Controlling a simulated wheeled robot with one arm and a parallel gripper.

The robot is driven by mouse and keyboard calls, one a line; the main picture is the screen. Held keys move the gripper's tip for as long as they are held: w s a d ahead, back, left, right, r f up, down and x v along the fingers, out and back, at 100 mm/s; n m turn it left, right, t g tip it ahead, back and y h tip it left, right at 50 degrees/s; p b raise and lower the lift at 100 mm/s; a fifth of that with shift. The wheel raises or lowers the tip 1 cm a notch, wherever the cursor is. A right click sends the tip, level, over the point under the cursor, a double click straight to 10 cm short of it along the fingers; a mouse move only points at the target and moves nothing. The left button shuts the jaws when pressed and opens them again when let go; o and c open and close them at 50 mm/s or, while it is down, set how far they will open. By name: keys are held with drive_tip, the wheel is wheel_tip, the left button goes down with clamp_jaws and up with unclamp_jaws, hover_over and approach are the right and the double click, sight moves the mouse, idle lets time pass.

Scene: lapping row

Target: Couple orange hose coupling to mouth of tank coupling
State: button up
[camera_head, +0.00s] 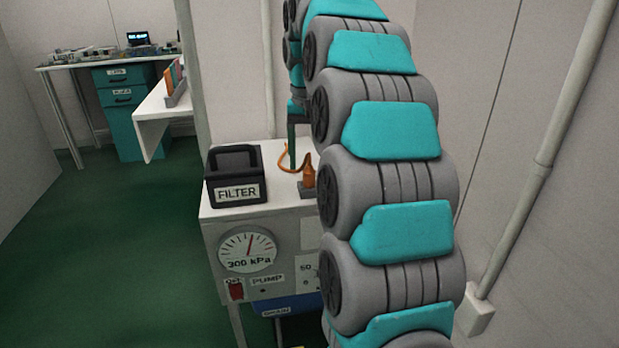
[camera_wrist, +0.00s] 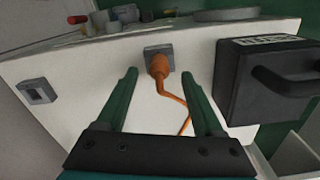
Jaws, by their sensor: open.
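The orange hose coupling (camera_head: 309,177) stands upright on top of the white pump cabinet. In the wrist view the coupling (camera_wrist: 158,66) sits at a grey square holder (camera_wrist: 150,51), its orange hose (camera_wrist: 174,100) running back under my gripper. My gripper (camera_wrist: 160,74) is open, its two green fingers pointing toward the cabinet top. The coupling appears between the fingertips in the picture, apart from both. In the head view my gripper (camera_head: 293,150) is just left of the coupling, partly hidden by my arm. I cannot make out the tank coupling's mouth.
A black FILTER box (camera_head: 236,177) stands left of the coupling; in the wrist view this box (camera_wrist: 265,80) is close to the right finger. A grey square fitting (camera_wrist: 38,91) is at far left. The cabinet (camera_head: 262,290) carries a gauge (camera_head: 247,250). Green floor lies open at left.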

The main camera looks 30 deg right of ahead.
sight(309, 166)
drive_tip(key=shift+s+f, duration=0.1)
drive_tip(key=shift+f, duration=1.85)
clamp_jaws()
